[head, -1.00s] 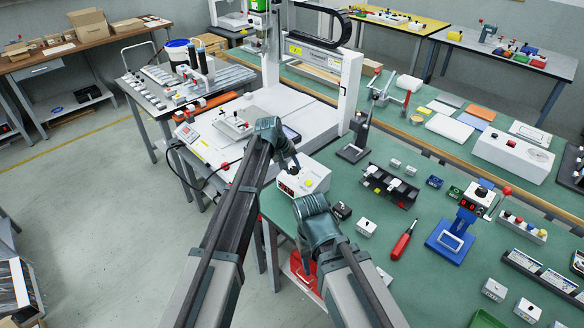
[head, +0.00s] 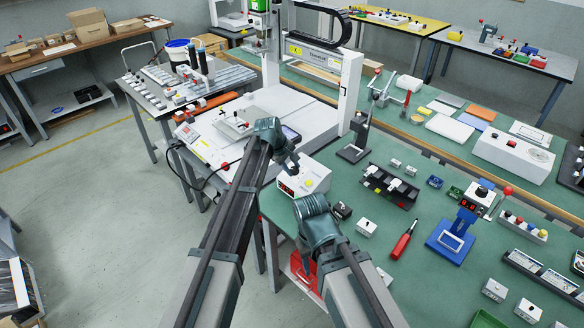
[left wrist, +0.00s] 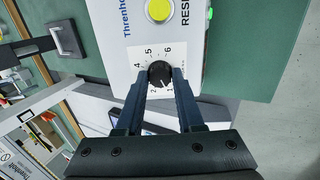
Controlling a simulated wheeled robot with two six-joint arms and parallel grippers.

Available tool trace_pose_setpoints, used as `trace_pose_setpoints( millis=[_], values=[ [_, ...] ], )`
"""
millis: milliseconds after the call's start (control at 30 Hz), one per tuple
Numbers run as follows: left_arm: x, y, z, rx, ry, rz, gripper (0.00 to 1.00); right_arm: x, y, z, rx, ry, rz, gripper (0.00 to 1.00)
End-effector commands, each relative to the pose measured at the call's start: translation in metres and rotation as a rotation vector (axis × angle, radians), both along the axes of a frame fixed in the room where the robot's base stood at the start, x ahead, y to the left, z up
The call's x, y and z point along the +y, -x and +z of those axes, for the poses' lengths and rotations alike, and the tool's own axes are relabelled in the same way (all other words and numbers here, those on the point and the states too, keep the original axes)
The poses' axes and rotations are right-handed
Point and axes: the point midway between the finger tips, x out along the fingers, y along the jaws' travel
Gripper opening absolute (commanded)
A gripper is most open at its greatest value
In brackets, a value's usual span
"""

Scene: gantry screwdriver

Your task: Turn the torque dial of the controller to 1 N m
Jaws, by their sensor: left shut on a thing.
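The controller is a white box (head: 316,172) with a red display and a yellow button, at the near left edge of the green bench. In the left wrist view its black torque dial (left wrist: 160,73) sits on a printed scale with numbers from 1 to 6, beside the yellow RESET button (left wrist: 159,10). My left gripper (left wrist: 161,84) is shut on the dial, one finger on each side. A pale mark shows on the dial between the fingers; its exact reading is unclear. In the head view my left gripper (head: 291,166) is at the controller. My right arm is in front of the bench edge; its fingers are hidden.
A white gantry machine (head: 349,85) stands behind the controller. Small dark and white boxes (head: 367,228), a black rack (head: 390,186) and a red screwdriver (head: 403,242) lie to the right. A red bin (head: 302,272) is below the bench edge.

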Motion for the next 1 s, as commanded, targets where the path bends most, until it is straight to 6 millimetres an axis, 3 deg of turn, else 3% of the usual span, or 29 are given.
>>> trace_pose_setpoints(
  millis=[367, 400, 567, 1000],
  values=[
    [0.0002, 0.0005, -0.0001, 0.004, 0.002, 0.006, 0.00, 0.0000, 0.0000, -0.0001, 0.000, 0.000, 0.000, 0.50],
    [0.0002, 0.0005, -0.0001, 0.003, 0.002, 0.005, 0.38, 0.0000, 0.0000, -0.0001, 0.000, 0.000, 0.000, 0.50],
    [0.0002, 0.0004, -0.0001, 0.003, 0.002, 0.005, 0.67, 0.0000, 0.0000, -0.0001, 0.000, 0.000, 0.000, 0.50],
    [0.0012, 0.0012, 0.0045, 0.002, 0.001, 0.005, 0.67, 0.0000, 0.0000, 0.0045, 0.000, 0.000, 0.000, 0.50]
  ],
)
